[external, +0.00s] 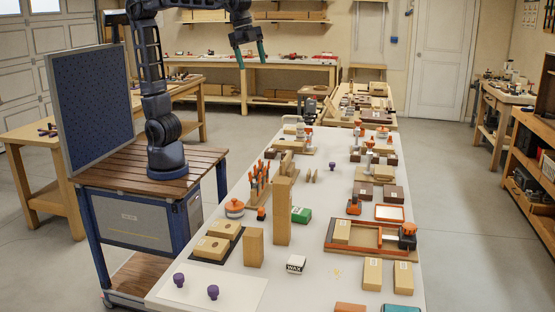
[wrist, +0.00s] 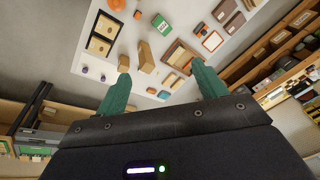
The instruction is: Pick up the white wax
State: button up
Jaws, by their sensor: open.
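The white wax (external: 295,264) is a small white block with black "WAX" lettering. It sits on the near part of the long white bench, right of a short wooden block, in the external view. My gripper (external: 251,62) is high up near the far left of the bench, well away from the wax. Its teal fingers are apart and empty, and they also show in the wrist view (wrist: 160,72).
A tall wooden block (external: 283,212) and a short one (external: 253,247) stand left of the wax. Purple knobs (external: 212,292) lie on a white sheet at the near left. A framed wooden tray (external: 365,254) is to the right. Bare bench surrounds the wax.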

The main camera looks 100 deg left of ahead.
jog(key=w+d+m, duration=0.3)
jog(key=w+d, duration=0.6)
jog(key=m+g, duration=0.3)
jog(key=m, duration=0.5)
send_over(296, 259)
notch_tip(296, 259, down, 11)
notch_tip(296, 259, down, 40)
jog(key=shift+s+f, duration=0.1)
jog(key=shift+w+f, duration=0.2)
jog(key=shift+f, duration=2.75)
jog(key=c, duration=1.1)
jog(key=shift+r, duration=0.1)
